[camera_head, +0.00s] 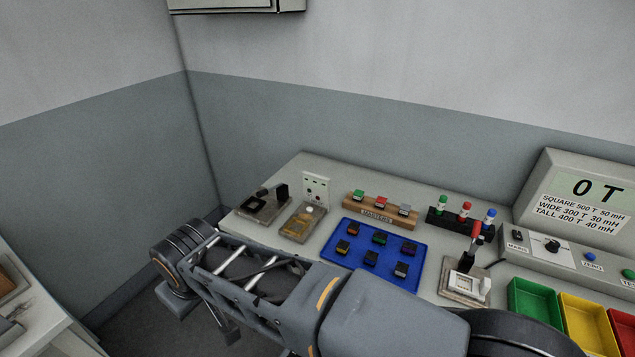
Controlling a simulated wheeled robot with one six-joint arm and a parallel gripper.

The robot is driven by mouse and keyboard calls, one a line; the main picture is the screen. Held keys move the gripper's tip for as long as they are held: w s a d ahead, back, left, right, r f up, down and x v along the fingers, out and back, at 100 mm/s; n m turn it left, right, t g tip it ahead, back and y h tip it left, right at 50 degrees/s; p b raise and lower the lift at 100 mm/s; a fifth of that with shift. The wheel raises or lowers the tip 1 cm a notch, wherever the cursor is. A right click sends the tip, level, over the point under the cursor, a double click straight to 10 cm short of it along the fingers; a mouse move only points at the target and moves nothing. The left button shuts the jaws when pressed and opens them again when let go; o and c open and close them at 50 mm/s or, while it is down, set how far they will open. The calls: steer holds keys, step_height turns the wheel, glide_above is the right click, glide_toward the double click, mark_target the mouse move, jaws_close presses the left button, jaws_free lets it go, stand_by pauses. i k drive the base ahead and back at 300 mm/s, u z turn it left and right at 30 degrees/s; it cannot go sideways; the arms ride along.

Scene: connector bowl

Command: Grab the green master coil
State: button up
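The green master coil (358,195) is a small block with a green top. It sits at the left end of a wooden block (372,215) labelled MASTERS, on the bench in the camera_head view. A red master coil (380,198) and a grey master coil (404,209) sit to its right on the same block. My arm crosses the foreground, in front of the bench. My gripper is not in view, so its position and hold do not show.
A blue tray (338,262) with several small coils lies in front of the masters. A black rack (433,222) with green, red and blue pieces stands to the right. A lever fixture (467,287), a display (585,195) and coloured bins (532,305) are farther right.

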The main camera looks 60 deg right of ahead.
mark_target(359, 196)
steer(key=i, duration=1.6)
steer(key=z, duration=4)
